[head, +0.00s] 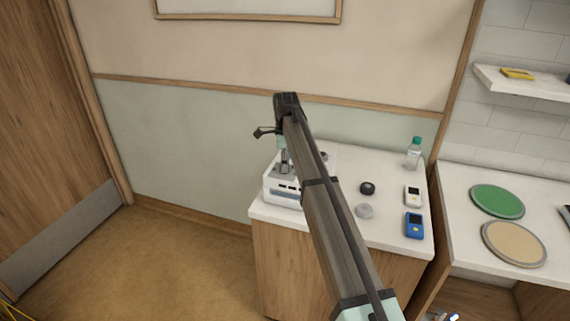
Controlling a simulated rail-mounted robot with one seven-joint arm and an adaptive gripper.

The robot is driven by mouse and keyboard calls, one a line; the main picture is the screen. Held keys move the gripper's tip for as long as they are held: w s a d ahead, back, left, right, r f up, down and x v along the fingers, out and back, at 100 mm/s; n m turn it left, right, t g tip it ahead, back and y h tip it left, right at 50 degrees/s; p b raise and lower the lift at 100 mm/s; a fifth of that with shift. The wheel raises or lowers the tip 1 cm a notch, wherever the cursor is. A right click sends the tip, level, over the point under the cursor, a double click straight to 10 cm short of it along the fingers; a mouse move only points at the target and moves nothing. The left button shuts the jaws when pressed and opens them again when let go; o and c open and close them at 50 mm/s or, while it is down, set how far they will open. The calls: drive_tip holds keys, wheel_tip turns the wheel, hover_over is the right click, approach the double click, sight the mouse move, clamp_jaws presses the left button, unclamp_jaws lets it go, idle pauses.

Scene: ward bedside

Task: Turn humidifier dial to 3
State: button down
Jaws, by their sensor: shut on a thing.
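The humidifier, a white box (284,192) with a dark front strip, stands at the left end of the white bedside top. My gripper (284,168) points down over its top and is shut on the dial, which is mostly hidden by the fingers. The dial's marks and its setting are too small to read. My arm crosses in front of the humidifier's right side and hides part of it.
On the bedside top (393,165) are a dark round knob-like thing (367,188), a translucent grey piece (364,211), a white meter (412,196), a blue meter (414,225) and a green-capped bottle (414,153). Green (497,201) and tan (514,244) discs lie on the right counter.

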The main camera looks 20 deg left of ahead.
drive_tip(key=shift+s+f+m, duration=0.1)
drive_tip(key=shift+m, duration=0.3)
drive_tip(key=c, duration=0.8)
unclamp_jaws()
drive_tip(key=shift+r, duration=0.55)
drive_tip(key=r, duration=1.1)
drive_tip(key=shift+w, duration=0.35)
